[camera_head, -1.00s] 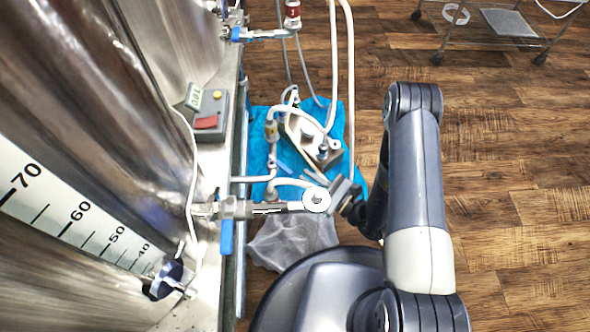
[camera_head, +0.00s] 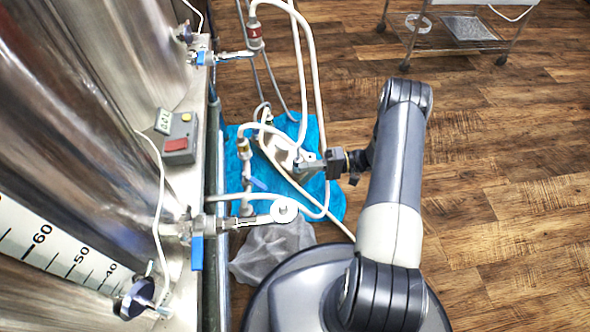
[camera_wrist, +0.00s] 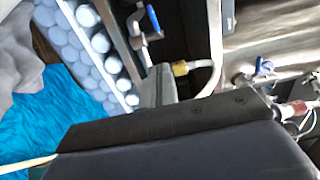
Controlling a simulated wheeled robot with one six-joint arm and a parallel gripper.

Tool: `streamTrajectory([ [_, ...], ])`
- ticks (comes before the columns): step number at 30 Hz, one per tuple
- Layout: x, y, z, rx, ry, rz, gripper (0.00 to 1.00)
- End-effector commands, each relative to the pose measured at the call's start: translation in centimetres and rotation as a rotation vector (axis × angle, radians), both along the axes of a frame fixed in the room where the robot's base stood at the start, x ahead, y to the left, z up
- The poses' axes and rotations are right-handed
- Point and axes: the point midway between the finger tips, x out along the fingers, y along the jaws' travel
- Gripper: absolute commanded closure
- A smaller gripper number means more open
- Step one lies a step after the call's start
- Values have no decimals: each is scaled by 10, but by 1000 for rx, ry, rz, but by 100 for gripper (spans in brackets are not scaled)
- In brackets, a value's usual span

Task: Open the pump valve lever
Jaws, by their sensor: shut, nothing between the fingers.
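A small blue lever (camera_head: 258,183) shows beside the pipe of the pump (camera_head: 283,155), on the blue cloth on the floor. It seems to be the pump valve lever; the hoses partly hide the pump. My gripper (camera_head: 300,172) is shut and empty, to the right of that lever and apart from it in the picture, over the cloth. In the wrist view, the dark gripper (camera_wrist: 160,86) fills the lower middle. A blue lever (camera_wrist: 154,19) on a metal valve shows above it; I cannot tell for sure whether it is the same lever.
Another blue lever (camera_head: 197,252) hangs on the near tank valve, and one (camera_head: 205,58) sits on the far valve. White hoses (camera_head: 302,80) loop above the pump. A grey cloth (camera_head: 270,250) lies in front. A metal cart (camera_head: 455,30) stands far right; wooden floor between is clear.

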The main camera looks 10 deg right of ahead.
Motion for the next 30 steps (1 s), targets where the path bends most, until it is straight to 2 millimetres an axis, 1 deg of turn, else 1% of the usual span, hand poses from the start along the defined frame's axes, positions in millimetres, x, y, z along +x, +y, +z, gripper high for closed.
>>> streamTrajectory([
  [1, 0, 11, -2, 1, 1, 5, 100],
  [6, 1, 49, -2, 1, 2, 6, 100],
  [11, 3, 83, -2, 1, 3, 5, 100],
  [15, -12, 95, -1, 1, 4, 2, 100],
  [20, -21, 105, -1, 2, 3, 1, 100],
  [30, -24, 109, 0, 1, 3, 0, 100],
])
